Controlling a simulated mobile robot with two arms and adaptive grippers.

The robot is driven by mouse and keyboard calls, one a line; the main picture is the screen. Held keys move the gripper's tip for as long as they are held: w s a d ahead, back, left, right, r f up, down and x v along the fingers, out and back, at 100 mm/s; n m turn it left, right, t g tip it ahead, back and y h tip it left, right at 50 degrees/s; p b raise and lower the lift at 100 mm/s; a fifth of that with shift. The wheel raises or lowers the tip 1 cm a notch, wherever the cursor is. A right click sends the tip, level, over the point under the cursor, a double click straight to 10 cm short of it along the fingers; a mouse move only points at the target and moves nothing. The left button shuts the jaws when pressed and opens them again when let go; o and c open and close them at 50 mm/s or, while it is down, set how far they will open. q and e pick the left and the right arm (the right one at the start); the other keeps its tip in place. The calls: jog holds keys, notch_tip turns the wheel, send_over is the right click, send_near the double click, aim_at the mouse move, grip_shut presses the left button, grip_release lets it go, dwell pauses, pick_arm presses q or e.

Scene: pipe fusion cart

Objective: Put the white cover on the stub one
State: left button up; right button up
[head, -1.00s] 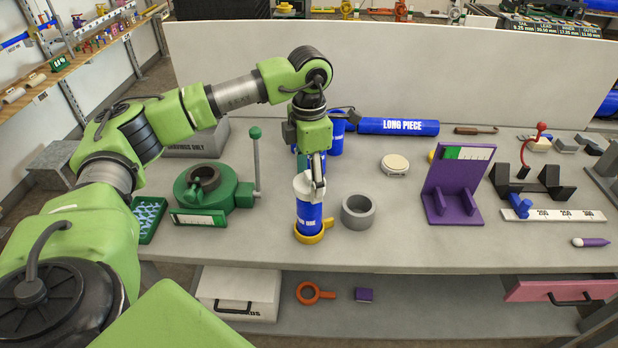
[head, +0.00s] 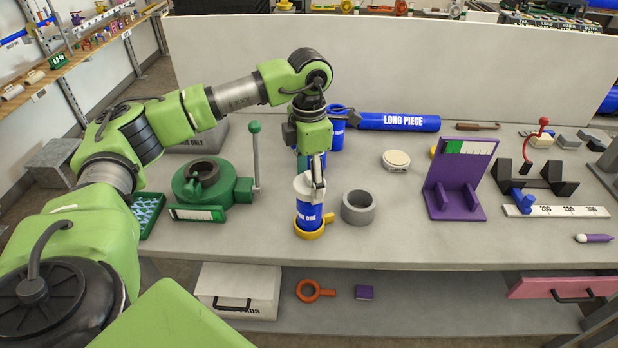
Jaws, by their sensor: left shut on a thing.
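A blue pipe piece (head: 309,214) with white lettering too small to read surely stands upright in a yellow ring holder (head: 313,232) near the bench's front edge. The white cover (head: 302,187) is at the top of this blue piece and looks in line with it. My left gripper (head: 316,186) points down and is shut on the cover; its fingers partly hide the cover's right side. I cannot tell how far the cover sits over the pipe's end. My right gripper is not in view.
A grey ring (head: 358,207) stands close to the right of the yellow holder. A green clamp device (head: 203,188) with an upright lever is to the left. A purple stand (head: 457,185) is further right. Behind lies a blue pipe marked LONG PIECE (head: 398,121).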

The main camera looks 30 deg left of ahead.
pick_arm(q)
jog(key=shift+f+b, duration=0.4)
jog(key=shift+f, duration=0.2)
jog(key=o, duration=1)
jog(key=shift+r, duration=0.15)
notch_tip(320, 180, up, 12)
jog(key=shift+f, duration=0.1)
jog(key=shift+d, duration=0.1)
